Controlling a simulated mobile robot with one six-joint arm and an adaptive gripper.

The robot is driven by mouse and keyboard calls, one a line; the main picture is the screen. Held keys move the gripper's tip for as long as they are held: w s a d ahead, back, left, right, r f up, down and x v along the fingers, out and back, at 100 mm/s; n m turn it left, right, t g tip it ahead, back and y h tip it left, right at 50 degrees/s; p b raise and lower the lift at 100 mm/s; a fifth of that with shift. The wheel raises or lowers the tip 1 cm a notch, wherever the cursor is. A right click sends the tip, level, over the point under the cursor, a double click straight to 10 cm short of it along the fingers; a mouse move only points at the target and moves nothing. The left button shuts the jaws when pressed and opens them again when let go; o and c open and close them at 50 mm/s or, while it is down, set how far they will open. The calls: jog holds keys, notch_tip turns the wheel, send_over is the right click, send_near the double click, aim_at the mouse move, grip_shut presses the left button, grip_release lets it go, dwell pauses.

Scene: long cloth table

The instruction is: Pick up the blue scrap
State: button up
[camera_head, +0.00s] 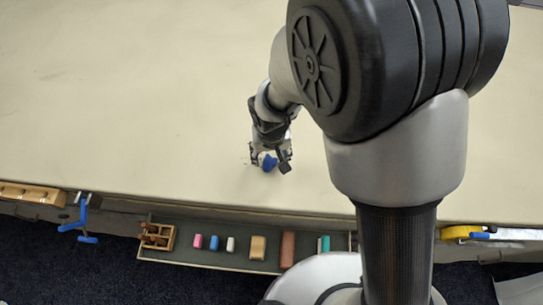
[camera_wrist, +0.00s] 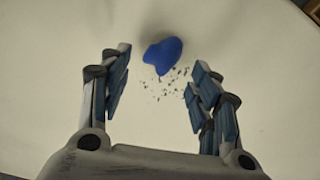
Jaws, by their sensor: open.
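The blue scrap (camera_wrist: 163,56) is a small, irregular, flat-looking piece on the pale cloth table. In the wrist view it lies beyond and between my open fingertips, a little nearer the left finger's line. My gripper (camera_wrist: 158,72) is open and empty, with a finger on each side and a gap to the scrap. In the head view my gripper (camera_head: 270,166) points down at the table near its front edge, and the blue scrap (camera_head: 268,162) shows at its fingertips, partly hidden by them.
Dark crumbs (camera_wrist: 170,88) lie beside the scrap. A tray (camera_head: 200,260) along the table's front edge holds several small coloured blocks and a wooden holder (camera_head: 157,236). A blue-handled clamp (camera_head: 78,222) sits at the edge on the left, a yellow tape measure-like item (camera_head: 460,232) on the right. The cloth beyond is clear.

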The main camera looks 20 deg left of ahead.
aim_at(270, 161)
jog(key=f+b, duration=0.1)
jog(key=f, duration=0.4)
jog(key=shift+w+a+b, duration=0.2)
jog(key=shift+b, duration=0.15)
jog(key=shift+r, duration=0.1)
jog(key=c, duration=0.9)
jog(key=shift+r, duration=0.1)
